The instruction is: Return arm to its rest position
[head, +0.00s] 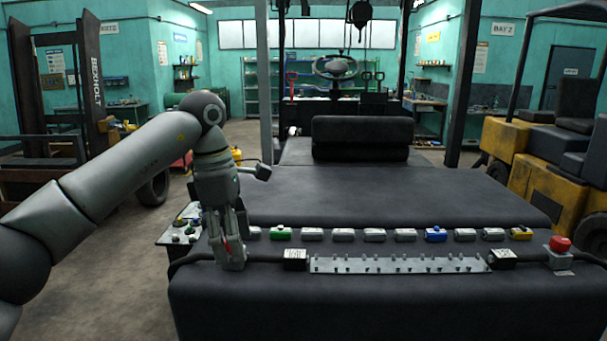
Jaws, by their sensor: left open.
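My left arm (120,165) comes in from the left edge, rises to an elbow-like joint, and bends down. My left gripper (233,262) points downward at the left end of the dark padded deck, beside the row of small modules. It is open, and I see nothing held between its fingers. Whether its tips touch the deck surface, I cannot tell. My right gripper is not in view.
The dark deck (370,305) carries a metal terminal strip (398,265), a row of small modules including green (281,233), blue (436,234) and yellow (521,234) ones, and a red button (560,244). A yellow forklift (545,190) stands right. A dark seat (362,137) is behind.

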